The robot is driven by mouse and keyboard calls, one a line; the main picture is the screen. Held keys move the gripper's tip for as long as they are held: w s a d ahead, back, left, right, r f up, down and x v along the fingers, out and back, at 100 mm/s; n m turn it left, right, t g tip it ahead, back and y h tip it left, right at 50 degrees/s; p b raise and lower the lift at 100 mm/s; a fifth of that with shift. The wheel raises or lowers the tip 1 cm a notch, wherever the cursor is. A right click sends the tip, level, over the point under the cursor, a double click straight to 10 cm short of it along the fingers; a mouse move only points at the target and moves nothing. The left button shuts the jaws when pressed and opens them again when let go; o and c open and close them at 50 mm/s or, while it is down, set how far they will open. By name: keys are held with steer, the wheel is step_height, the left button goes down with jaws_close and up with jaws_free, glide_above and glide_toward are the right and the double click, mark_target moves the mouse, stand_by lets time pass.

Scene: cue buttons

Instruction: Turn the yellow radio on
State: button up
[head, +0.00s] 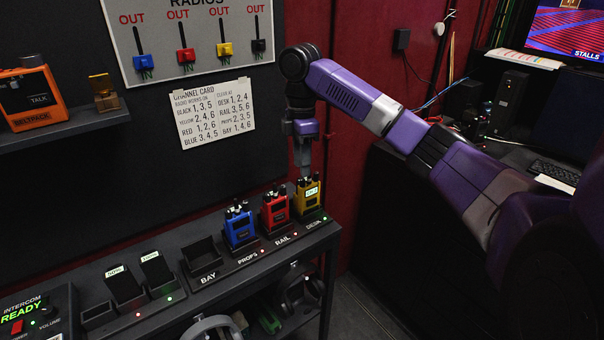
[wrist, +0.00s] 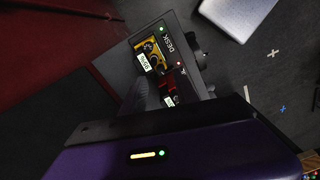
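The yellow radio (head: 307,203) stands upright in the DESK slot at the right end of the radio shelf, with a small pale label on it. In the wrist view the yellow radio (wrist: 148,48) shows from above, with dark knobs on its top and a green light beside the DESK label. My gripper (head: 304,176) points down just above and behind the top of the yellow radio. Its fingers are thin and dark against the shelf, so I cannot tell whether they are open or touch the radio.
The red radio (head: 274,212) stands close by on the left at RAIL, and the blue radio (head: 239,228) at PROPS. The BAY slot (head: 203,258) is empty. A channel card (head: 214,113) hangs on the wall behind. The shelf ends just right of DESK.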

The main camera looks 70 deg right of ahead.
steer(key=shift+r, duration=1.8)
